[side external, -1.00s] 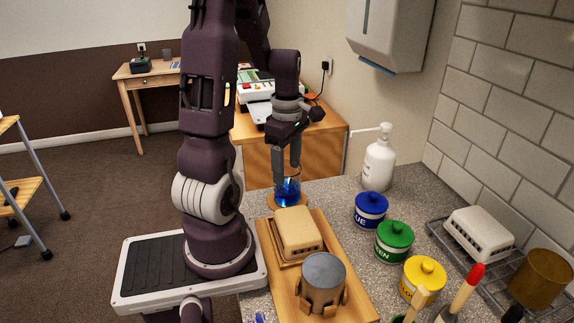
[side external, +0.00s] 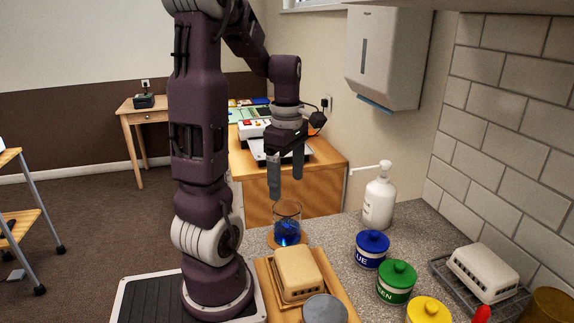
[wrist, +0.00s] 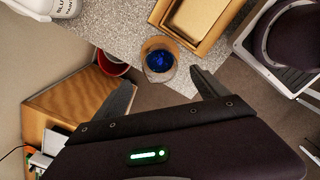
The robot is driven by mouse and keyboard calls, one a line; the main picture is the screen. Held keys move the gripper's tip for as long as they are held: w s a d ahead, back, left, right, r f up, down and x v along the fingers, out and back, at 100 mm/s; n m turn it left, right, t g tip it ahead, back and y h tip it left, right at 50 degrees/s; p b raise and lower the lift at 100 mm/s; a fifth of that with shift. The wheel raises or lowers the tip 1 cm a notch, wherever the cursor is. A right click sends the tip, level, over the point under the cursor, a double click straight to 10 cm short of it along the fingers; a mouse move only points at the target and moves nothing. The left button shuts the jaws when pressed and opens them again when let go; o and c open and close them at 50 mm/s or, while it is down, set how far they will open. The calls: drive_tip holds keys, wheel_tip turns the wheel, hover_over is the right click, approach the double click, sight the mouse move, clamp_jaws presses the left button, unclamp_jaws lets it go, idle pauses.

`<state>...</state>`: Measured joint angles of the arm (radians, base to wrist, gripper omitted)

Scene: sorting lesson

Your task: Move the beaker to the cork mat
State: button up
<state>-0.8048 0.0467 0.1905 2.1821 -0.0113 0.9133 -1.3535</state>
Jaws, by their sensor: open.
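The beaker (side external: 287,215) is clear glass with blue contents and stands upright on the round brown cork mat (side external: 272,242), near the far edge of the grey counter. In the wrist view the beaker (wrist: 158,62) shows from above, beyond the fingertips. My gripper (side external: 286,185) is above the beaker, with its two fingers apart and nothing between them. In the wrist view the open gripper (wrist: 164,88) also appears empty and clear of the glass. Most of the mat is hidden under the beaker.
A wooden tray (side external: 266,278) with a tan block (side external: 299,272) lies in front of the beaker. A blue jar (side external: 372,249), a green jar (side external: 396,282) and a white pump bottle (side external: 379,200) stand to the right. A red-rimmed bin (wrist: 113,66) is beside the counter.

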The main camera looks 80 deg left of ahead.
wheel_tip(320, 180, up, 5)
drive_tip(key=w+d+r+m+t+y, duration=0.1)
drive_tip(key=w+d+r+m+t, duration=0.15)
drive_tip(key=d+m, duration=1.05)
drive_tip(key=s+d+m+t+h, duration=0.1)
drive_tip(key=s+d+m+t, duration=0.2)
drive_tip(key=d+m, duration=0.7)
drive_tip(key=s+m, duration=0.2)
drive_tip(key=m, duration=0.2)
drive_tip(key=shift+s+f, duration=0.35)
